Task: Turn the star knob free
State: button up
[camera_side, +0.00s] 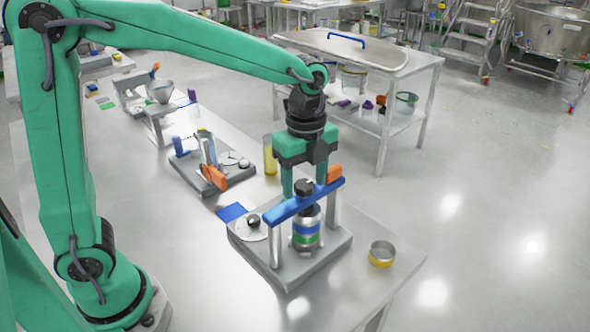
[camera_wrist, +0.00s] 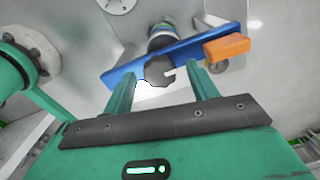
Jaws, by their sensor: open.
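The black star knob (camera_side: 304,186) sits on top of a blue crossbar (camera_side: 325,195) carried on two metal posts. Under the bar stands a metal bottle (camera_side: 306,232) with blue and green bands. My gripper (camera_side: 305,184) points down over the bar, with its green fingers apart. In the wrist view the gripper (camera_wrist: 157,76) has one finger on each side of the knob. A gap shows on both sides, and I cannot tell the exact finger depth.
An orange block (camera_side: 334,174) is on the bar's right end, close to my right finger. The grey base (camera_side: 285,274) also carries a white disc with a dark knob (camera_side: 253,221). A yellow-based metal dish (camera_side: 382,253) stands to the right. A similar fixture (camera_side: 213,172) stands behind left.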

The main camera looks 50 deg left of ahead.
jog(key=c, duration=1)
